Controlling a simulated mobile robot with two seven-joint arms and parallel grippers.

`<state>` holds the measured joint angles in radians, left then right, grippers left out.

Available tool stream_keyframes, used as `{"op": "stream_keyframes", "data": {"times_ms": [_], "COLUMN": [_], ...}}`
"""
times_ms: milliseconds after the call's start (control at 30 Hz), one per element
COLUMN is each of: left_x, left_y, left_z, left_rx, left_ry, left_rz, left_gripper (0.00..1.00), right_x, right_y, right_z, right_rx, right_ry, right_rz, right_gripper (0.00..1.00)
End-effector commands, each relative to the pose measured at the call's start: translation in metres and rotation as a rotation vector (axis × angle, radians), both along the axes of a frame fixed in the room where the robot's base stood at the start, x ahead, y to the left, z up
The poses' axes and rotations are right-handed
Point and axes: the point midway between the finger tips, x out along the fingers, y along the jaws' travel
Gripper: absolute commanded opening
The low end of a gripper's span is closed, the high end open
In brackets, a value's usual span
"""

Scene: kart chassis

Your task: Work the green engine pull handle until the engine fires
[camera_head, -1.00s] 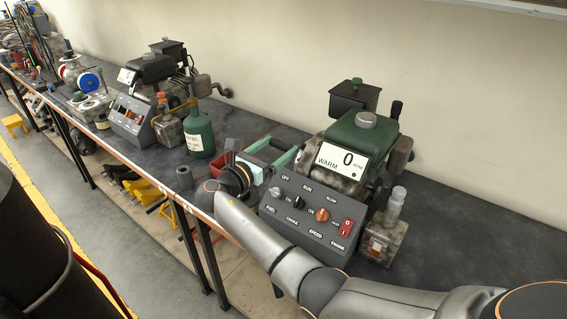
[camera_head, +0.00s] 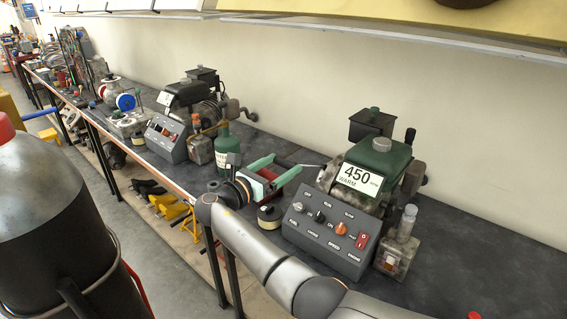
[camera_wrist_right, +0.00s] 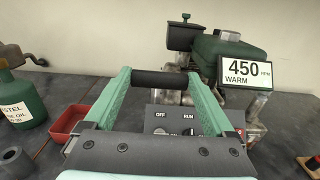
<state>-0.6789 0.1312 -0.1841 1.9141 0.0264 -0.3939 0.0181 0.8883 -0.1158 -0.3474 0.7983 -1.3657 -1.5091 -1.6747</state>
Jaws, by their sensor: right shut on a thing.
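The green engine (camera_head: 378,155) stands on the bench at right. Its display (camera_head: 360,178) reads 450 rpm, WARM; it also shows in the wrist view (camera_wrist_right: 246,72). My right gripper (camera_head: 288,161) has mint-green fingers closed on the ends of a dark cylindrical pull handle (camera_wrist_right: 167,78). The handle looks black, not green. It is held level in front of and left of the engine, clear of it in the head view. A thin line runs between handle and engine. My left gripper is not in view.
A grey control panel (camera_head: 330,238) with knobs and a red switch (camera_head: 362,241) sits before the engine. A clear-topped jar (camera_head: 404,224) stands right of it. A red tray (camera_wrist_right: 70,122) and green oil can (camera_wrist_right: 20,105) lie left. A second engine (camera_head: 185,97) stands farther along the bench.

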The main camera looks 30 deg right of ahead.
Motion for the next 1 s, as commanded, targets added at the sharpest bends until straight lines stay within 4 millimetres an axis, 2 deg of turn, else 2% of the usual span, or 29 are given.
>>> {"op": "stream_keyframes", "data": {"times_ms": [33,200,667,700,767,1000], "left_x": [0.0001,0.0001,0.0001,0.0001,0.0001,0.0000], "left_y": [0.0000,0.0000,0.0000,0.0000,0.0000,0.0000], "left_z": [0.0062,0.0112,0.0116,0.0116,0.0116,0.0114], "left_rx": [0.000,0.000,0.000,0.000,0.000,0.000], "left_ry": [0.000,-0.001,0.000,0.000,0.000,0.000], "left_rz": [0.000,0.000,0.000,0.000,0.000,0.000], "left_gripper": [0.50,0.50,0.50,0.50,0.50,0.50], "right_x": [-0.0012,-0.0027,-0.0030,-0.0030,-0.0029,-0.0029], "right_y": [0.0022,0.0057,0.0073,0.0073,0.0072,0.0073], "right_z": [0.0054,0.0083,0.0083,0.0083,0.0083,0.0078], "right_rx": [0.000,-0.001,-0.002,-0.001,-0.001,-0.001], "right_ry": [0.001,0.000,-0.002,-0.002,-0.002,-0.001], "right_rz": [-0.002,-0.002,-0.001,0.000,0.000,0.000], "right_gripper": [0.00,0.00,0.00,0.94,1.00,1.00]}}
